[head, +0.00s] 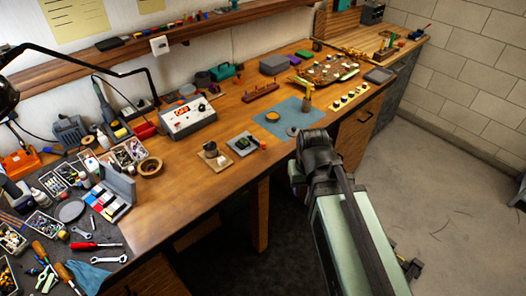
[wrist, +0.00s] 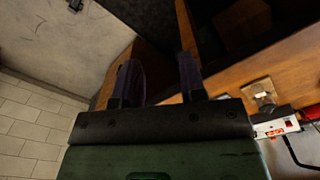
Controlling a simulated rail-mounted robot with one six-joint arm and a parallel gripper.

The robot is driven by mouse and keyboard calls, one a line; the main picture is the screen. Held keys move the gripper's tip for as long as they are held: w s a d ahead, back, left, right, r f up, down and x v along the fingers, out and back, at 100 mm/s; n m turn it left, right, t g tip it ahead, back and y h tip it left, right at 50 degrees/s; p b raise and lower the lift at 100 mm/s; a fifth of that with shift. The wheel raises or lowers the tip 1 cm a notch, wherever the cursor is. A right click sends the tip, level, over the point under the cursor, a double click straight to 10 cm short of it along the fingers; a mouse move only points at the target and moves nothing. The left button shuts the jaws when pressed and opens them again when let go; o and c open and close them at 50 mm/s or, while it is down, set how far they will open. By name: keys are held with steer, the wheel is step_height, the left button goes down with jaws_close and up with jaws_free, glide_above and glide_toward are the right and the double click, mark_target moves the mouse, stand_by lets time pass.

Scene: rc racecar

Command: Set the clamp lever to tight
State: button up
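I cannot make out a clamp lever for certain in either view. A small fixture on a wooden base (head: 213,158) stands near the bench's front edge in the head view; its lever, if it has one, is too small to tell. What looks like the same fixture shows at the right of the wrist view (wrist: 264,96). My gripper (wrist: 158,68) has its two dark fingers apart with nothing between them. It is away from the fixture, near the bench's front edge. In the head view my arm hides most of it.
A dark square plate with a small green object (head: 243,144) sits right of the fixture. A power supply (head: 188,117) stands behind them. A blue mat (head: 290,117) lies farther right. Tools and a parts case (head: 112,195) crowd the left. Free floor (head: 440,180) lies right of the bench.

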steer(key=w+a+f+n+t+b, duration=0.1)
steer(key=w+a, duration=0.2)
steer(key=w+a+f+n+t+b, duration=0.1)
steer(key=w+a+f, duration=0.1)
steer(key=w+a, duration=0.1)
steer(key=w+a+f+n+b, duration=0.1)
steer(key=w+a+f+n, duration=0.1)
steer(key=w+a, duration=0.1)
steer(key=shift+w+t, duration=0.1)
steer(key=shift+t, duration=0.3)
steer(key=c, duration=0.5)
steer(key=w+a+n+t, duration=0.1)
steer(key=w, duration=0.1)
steer(key=w+a+n+t+b, duration=0.1)
steer(key=w+a, duration=0.1)
steer(key=shift+a+r, duration=0.1)
steer(key=shift+a, duration=0.05)
jaws_close()
steer(key=w+n, duration=0.1)
steer(key=w+r+n+t, duration=0.1)
steer(key=w+a+r+n+t+y, duration=0.1)
steer(key=w, duration=0.1)
steer(key=shift+r, duration=0.25)
